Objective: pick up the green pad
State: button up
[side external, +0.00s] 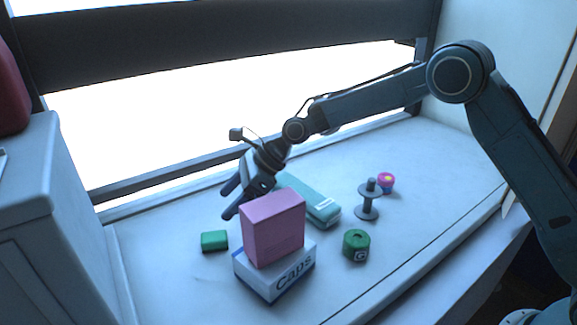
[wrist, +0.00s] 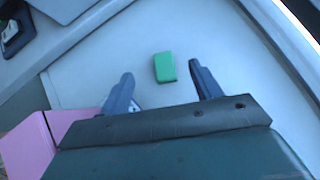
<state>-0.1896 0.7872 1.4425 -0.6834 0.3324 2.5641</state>
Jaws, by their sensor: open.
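The green pad (side external: 214,241) is a small green block lying flat on the white surface, left of the stacked boxes in the side view. In the wrist view the green pad (wrist: 165,67) lies beyond my fingertips, between their lines and a little left of the right finger. My gripper (side external: 229,200) is open and empty, raised above the surface behind the boxes, pointing down and left. In the wrist view both fingers of my gripper (wrist: 161,80) are spread apart with nothing between them. The pad is fully visible in both views.
A pink box (side external: 274,228) stands on a white-and-blue "Caps" box (side external: 272,276), close to my gripper. A teal case (side external: 314,203), a grey spool (side external: 368,201), a green roll (side external: 356,245) and a pink roll (side external: 386,182) lie to the right. The surface around the pad is clear.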

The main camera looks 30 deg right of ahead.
send_near(214, 235)
jog(key=x, duration=0.2)
jog(key=shift+a+f, duration=0.25)
jog(key=shift+a, duration=0.05)
jog(key=shift+w+a+f, duration=0.2)
jog(key=shift+a+f, duration=0.2)
jog(key=shift+f, duration=0.05)
jog(key=shift+x, duration=3.1)
jog(key=shift+c, duration=0.4)
jog(key=c, duration=1)
